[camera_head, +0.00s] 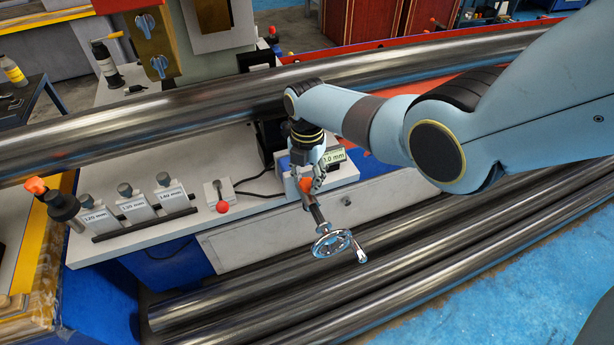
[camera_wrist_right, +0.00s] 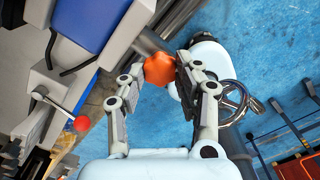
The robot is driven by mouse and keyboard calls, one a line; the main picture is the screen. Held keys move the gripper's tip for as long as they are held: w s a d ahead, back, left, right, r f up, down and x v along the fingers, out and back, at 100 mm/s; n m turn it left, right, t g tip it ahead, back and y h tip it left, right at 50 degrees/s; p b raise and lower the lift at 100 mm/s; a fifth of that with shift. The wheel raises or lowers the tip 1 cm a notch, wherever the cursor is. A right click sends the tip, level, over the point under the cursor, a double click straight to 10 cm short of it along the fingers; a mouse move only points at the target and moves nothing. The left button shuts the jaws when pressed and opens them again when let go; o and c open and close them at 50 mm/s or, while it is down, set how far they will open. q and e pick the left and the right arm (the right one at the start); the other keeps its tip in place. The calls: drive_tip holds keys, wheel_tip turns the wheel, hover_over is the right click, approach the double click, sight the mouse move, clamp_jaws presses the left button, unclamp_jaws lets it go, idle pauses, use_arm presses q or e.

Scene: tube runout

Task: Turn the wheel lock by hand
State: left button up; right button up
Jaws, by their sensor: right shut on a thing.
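The chrome handwheel (camera_head: 331,243) with a crank handle sits at the end of a dark shaft on the front of the machine bench. It also shows in the wrist view (camera_wrist_right: 234,98), to the right of the fingers. An orange knob (camera_wrist_right: 160,70), which looks like the wheel lock, sits between the fingertips of my right gripper (camera_wrist_right: 163,78). In the head view the right gripper (camera_head: 310,186) is shut on this knob, just above and behind the handwheel. The fingers hide most of the knob there. My left gripper is not in view.
A small display (camera_head: 334,157) reading about 1.0 mm stands beside the gripper. A red-knobbed lever (camera_head: 222,206) and several labelled blocks (camera_head: 134,206) are to the left. Long steel tubes (camera_head: 300,300) lie below the bench. Another tube (camera_head: 180,105) runs behind the gripper.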

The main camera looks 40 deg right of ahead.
drive_tip(key=shift+r+m, duration=0.1)
drive_tip(key=shift+m, duration=0.9)
drive_tip(key=o, duration=1)
drive_tip(key=shift+c, duration=0.2)
wheel_tip(320, 180, up, 3)
drive_tip(key=shift+f+p, duration=0.15)
drive_tip(key=shift+p, duration=0.6)
drive_tip(key=shift+r, duration=1.55)
